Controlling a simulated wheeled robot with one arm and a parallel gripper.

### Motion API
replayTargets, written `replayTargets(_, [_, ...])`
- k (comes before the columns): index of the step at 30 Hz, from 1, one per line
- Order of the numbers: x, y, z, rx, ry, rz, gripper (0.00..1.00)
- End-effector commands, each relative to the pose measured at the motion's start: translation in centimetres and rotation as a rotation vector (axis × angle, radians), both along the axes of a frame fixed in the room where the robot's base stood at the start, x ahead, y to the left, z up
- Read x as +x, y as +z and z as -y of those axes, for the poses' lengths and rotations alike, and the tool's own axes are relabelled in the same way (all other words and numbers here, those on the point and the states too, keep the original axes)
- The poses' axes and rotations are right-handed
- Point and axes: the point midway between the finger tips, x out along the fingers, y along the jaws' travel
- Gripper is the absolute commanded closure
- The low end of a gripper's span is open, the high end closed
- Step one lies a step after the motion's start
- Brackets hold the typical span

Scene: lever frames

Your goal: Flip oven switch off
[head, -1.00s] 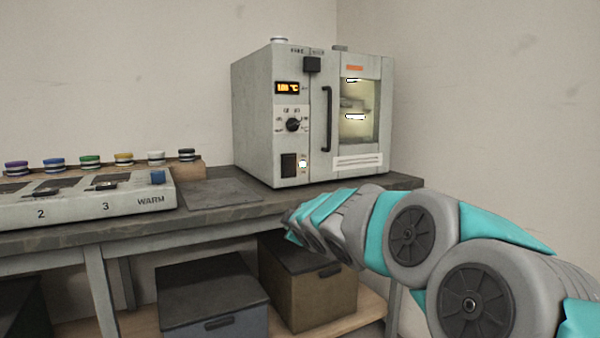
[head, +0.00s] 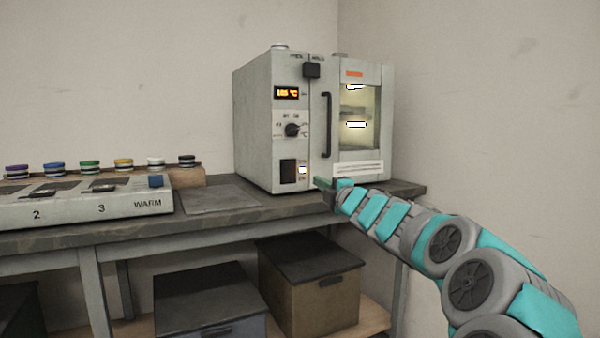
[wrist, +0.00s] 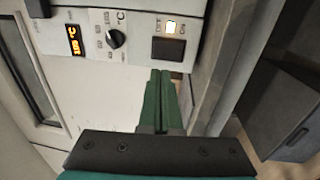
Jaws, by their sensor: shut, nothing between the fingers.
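The oven (head: 252,130) is a grey box standing on the workbench, with a lit orange display (head: 286,93), a black knob (head: 292,130) and a window glowing inside. Its black rocker switch (head: 288,171) is low on the front panel, beside a small lit white lamp (head: 303,170). In the wrist view the switch (wrist: 167,48) lies just beyond my fingertips, with the lamp (wrist: 171,27) lit next to it. My gripper (head: 318,182) is shut and empty, with green fingers (wrist: 160,75) pointing at the panel close to the switch. I cannot tell the exact gap.
The oven's door handle (head: 326,125) is above my gripper. Lidded boxes (head: 305,300) sit on the shelf below. A flat dark plate (head: 218,199) lies left of the oven.

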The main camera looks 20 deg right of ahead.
Motion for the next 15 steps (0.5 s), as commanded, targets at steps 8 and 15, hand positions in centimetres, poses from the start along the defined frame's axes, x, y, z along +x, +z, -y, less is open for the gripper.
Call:
replayTargets(8, [2.6, 0.2, -0.1, -0.001, 0.0, -0.003, 1.0])
replayTargets(15, [6.1, 0.7, -0.1, 0.0, -0.002, -0.003, 1.0])
